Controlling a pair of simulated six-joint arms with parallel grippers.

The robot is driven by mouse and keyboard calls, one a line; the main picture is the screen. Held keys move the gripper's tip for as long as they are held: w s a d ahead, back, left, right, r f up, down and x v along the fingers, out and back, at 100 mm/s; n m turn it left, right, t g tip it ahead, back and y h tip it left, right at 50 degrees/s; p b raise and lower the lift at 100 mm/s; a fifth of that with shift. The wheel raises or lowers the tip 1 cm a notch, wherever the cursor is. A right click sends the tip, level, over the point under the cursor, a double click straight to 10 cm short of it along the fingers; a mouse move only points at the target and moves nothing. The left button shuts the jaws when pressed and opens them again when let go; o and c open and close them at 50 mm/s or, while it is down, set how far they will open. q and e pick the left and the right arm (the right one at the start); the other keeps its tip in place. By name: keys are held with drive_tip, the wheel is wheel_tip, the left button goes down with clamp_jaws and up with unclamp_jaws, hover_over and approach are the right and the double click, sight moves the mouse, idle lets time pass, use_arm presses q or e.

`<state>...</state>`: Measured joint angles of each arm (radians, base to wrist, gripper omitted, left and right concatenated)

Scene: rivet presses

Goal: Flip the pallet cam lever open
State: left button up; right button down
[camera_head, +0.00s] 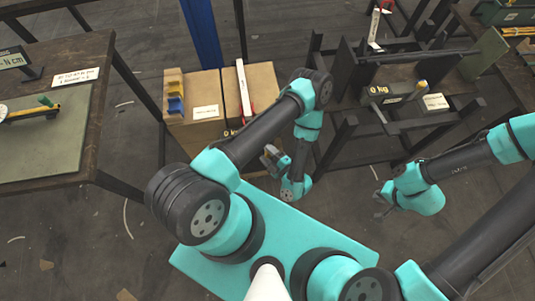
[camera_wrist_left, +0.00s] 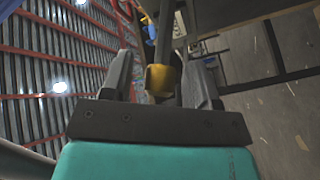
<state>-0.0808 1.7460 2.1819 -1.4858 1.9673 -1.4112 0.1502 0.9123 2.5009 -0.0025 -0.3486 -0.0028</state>
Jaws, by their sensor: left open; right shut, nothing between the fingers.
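I cannot single out the pallet cam lever with certainty. My left gripper (camera_head: 272,158) is open, in the middle of the head view, in front of the wooden boxes. In the left wrist view its two dark fingers (camera_wrist_left: 162,82) stand apart, with a dark rod ending in a yellow collar (camera_wrist_left: 161,79) in line with the gap. Whether the fingers touch it is unclear. My right gripper (camera_head: 383,198) is shut and empty, over the floor at the right.
The left bench (camera_head: 105,75) carries a green mat (camera_head: 45,150) and signs. A dark rack (camera_head: 345,130) stands to the right. Open floor (camera_head: 120,230) lies at lower left.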

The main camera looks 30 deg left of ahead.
use_arm(q)
clamp_jaws()
idle(0.4)
